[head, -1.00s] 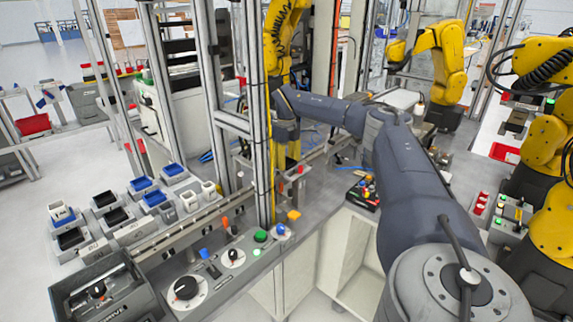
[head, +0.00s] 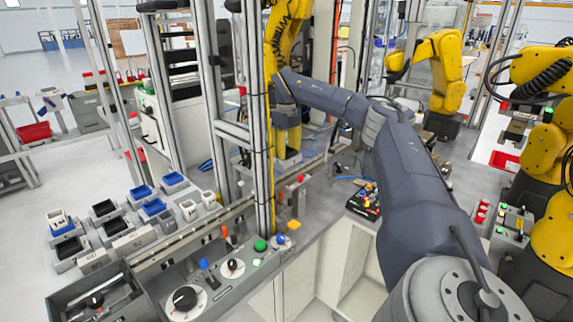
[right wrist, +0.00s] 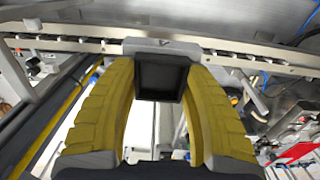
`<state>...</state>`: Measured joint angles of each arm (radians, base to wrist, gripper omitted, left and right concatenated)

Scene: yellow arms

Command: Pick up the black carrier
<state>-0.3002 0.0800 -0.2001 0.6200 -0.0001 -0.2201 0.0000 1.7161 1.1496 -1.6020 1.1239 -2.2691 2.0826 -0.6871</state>
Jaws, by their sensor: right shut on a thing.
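My right gripper (head: 288,150) shows in the head view at the end of my dark blue-grey arm, pointing down near the far part of the rail. In the right wrist view its two yellow fingers (right wrist: 161,105) are shut on a grey block with a black square recess, the black carrier (right wrist: 160,78). The carrier is small in the head view (head: 288,160), just under the fingertips. Whether it touches the rail below is not clear. My left gripper is not in view.
A conveyor rail (right wrist: 70,45) crosses behind the carrier. Several trays with black inserts (head: 104,208) and blue inserts (head: 153,207) stand at the left. Upright aluminium posts (head: 262,120) stand close to my gripper. A control panel (head: 215,278) lies at the front.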

